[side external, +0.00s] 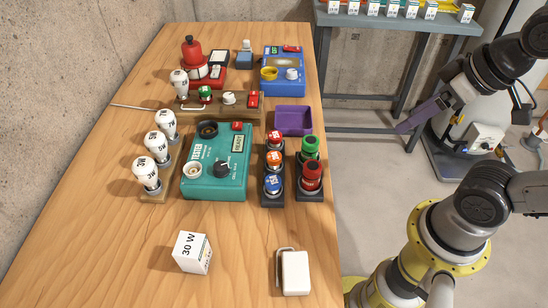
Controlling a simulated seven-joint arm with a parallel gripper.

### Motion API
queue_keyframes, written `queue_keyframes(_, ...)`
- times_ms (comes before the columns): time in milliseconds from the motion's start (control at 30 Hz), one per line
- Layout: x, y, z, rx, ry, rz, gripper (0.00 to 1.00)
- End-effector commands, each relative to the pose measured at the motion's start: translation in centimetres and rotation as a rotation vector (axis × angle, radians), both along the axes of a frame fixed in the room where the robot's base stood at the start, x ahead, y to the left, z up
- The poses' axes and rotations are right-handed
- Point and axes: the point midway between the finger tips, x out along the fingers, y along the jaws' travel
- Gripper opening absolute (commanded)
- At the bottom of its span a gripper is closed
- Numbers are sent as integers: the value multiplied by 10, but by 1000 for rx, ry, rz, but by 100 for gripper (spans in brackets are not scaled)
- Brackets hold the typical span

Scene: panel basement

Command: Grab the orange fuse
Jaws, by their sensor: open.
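The orange fuse (274,158) stands upright in the middle of a dark holder (264,200) on the wooden table. A red-orange fuse (274,138) is just behind it and a blue fuse (273,184) just in front, in the same row. My gripper (404,127), with purple parts, hangs off the table's right side, well apart from the fuses. It is open and empty; its fingers show small.
A teal tester (208,187) stands left of the fuses, with several bulbs further left. An empty purple tray (278,121) is behind the fuses. The front middle of the table is clear.

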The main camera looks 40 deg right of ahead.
Motion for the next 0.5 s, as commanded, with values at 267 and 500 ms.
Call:
queue_keyframes(267, -1, 0, 0, -16, 3, 30, 76)
queue_keyframes(500, 7, 0, 24, -149, 13, 284, 76)
